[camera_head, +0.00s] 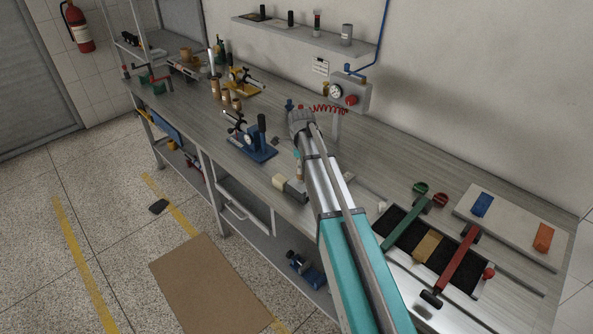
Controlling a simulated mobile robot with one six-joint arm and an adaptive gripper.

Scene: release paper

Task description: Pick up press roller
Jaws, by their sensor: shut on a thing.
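My arm reaches up from the bottom over the workbench (375,155). My gripper (300,120) is at its far end, above the bench, seen from behind. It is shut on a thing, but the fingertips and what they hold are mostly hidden. A cream and dark grey piece (289,188) shows just left of my arm, near the bench's front edge. I cannot tell whether it is the press roller, or whether it touches my gripper.
A blue device (254,142) stands left of my arm. A gauge box (350,92) with a red coiled hose is behind. At right, a dark tray (396,218) carries green and red bars, beside a pale board (504,225). Bare bench lies between tray and gauge box.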

